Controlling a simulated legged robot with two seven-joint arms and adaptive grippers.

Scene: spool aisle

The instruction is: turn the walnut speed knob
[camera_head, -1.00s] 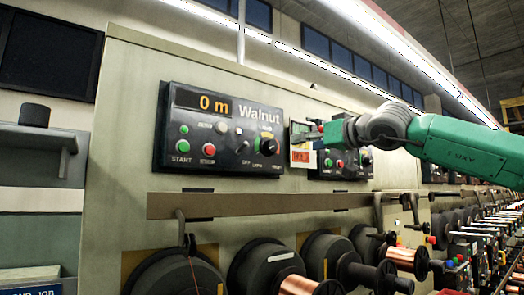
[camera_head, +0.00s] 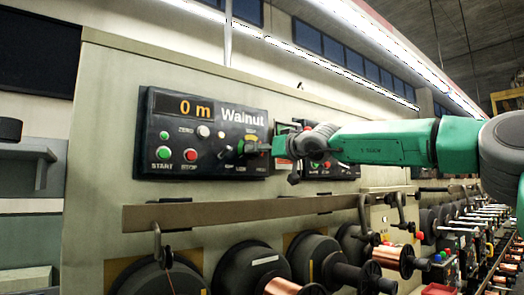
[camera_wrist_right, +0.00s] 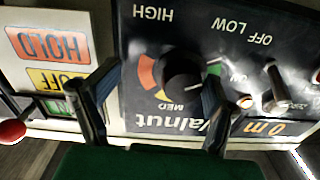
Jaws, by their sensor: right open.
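The black Walnut panel (camera_head: 178,138) carries a "0 m" display and fills much of the right wrist view (camera_wrist_right: 145,28). Its round black speed knob (camera_wrist_right: 182,72) sits on a dial marked HIGH and MED with coloured segments, which appears upside down. My right gripper (camera_head: 256,147) is in front of the knob in the head view and hides most of it. In the wrist view its two fingers (camera_wrist_right: 160,78) stand apart, one on each side of the knob, with the knob nearer the right-hand finger. I cannot tell whether that finger touches it. My left gripper is out of view.
A small toggle switch (camera_wrist_right: 273,88) stands beside the dial in the wrist view. Below the panel run a long rail (camera_head: 230,211) and several spools (camera_head: 252,268). Another panel (camera_head: 335,165) is farther right, partly behind my arm.

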